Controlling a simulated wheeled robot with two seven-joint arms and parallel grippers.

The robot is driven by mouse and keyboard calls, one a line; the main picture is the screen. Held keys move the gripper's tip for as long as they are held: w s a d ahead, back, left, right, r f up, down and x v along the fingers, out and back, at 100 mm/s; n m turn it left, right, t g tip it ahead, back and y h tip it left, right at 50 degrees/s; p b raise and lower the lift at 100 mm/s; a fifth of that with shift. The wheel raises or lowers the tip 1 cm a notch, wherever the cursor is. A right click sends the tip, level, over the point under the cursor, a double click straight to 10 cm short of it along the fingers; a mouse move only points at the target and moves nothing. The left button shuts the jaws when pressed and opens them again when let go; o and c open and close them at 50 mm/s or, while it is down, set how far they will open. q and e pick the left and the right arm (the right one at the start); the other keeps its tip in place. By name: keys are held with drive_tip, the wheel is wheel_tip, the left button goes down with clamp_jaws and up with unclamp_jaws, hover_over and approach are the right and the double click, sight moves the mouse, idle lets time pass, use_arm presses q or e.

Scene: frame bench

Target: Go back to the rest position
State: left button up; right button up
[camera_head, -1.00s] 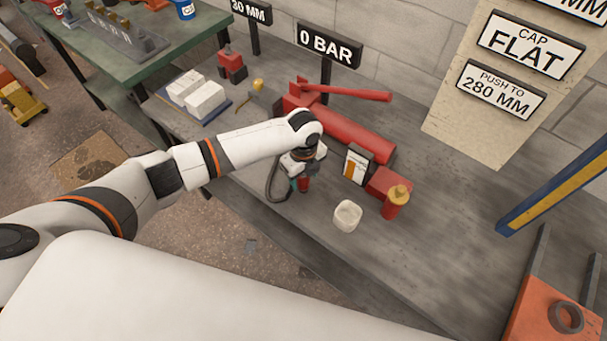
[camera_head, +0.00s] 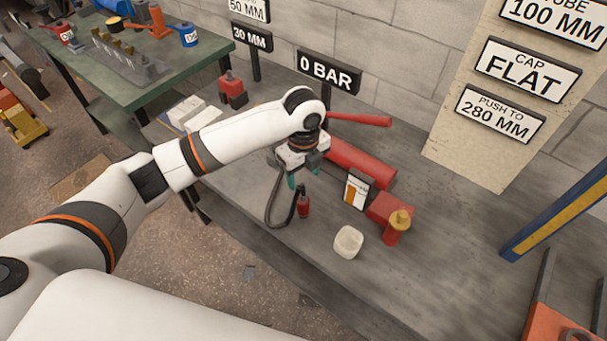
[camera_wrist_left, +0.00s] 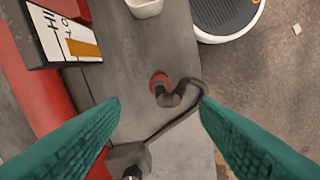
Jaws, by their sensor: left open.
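My left gripper (camera_head: 303,177) is open and empty above the grey bench (camera_head: 430,230). In the left wrist view, its two teal fingers (camera_wrist_left: 160,105) are spread wide apart. A red hose end piece (camera_head: 303,206) with a black hose (camera_head: 272,205) stands on the bench below the gripper, apart from the fingers. In the left wrist view the red piece (camera_wrist_left: 160,82) shows between and beyond the fingertips. My right gripper is not in view.
A red pump with a long handle (camera_head: 360,120), a gauge card (camera_head: 356,188), a yellow-capped red part (camera_head: 398,228) and a white cup (camera_head: 348,242) stand close to the gripper. White blocks (camera_head: 195,112) lie further left.

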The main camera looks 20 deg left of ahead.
use_arm(q)
drive_tip(key=shift+f, duration=0.1)
drive_tip(key=s+d+f+n+t+h, duration=0.1)
drive_tip(key=s+d+f+n+h, duration=0.1)
drive_tip(key=s+d+f+n, duration=0.3)
drive_tip(key=s+d+n+t+h, duration=0.15)
drive_tip(key=s+n, duration=0.25)
drive_tip(key=s, duration=0.4)
drive_tip(key=s+a+n+t+y, duration=0.1)
drive_tip(key=s+a+n+y, duration=0.2)
drive_tip(key=s+a+n, duration=1)
wheel_tip(320, 180, down, 28)
drive_tip(key=s+g, duration=0.2)
drive_tip(key=s+a+f, duration=0.2)
drive_tip(key=s+f, duration=1.2)
drive_tip(key=s, duration=0.1)
drive_tip(key=shift+s, duration=0.25)
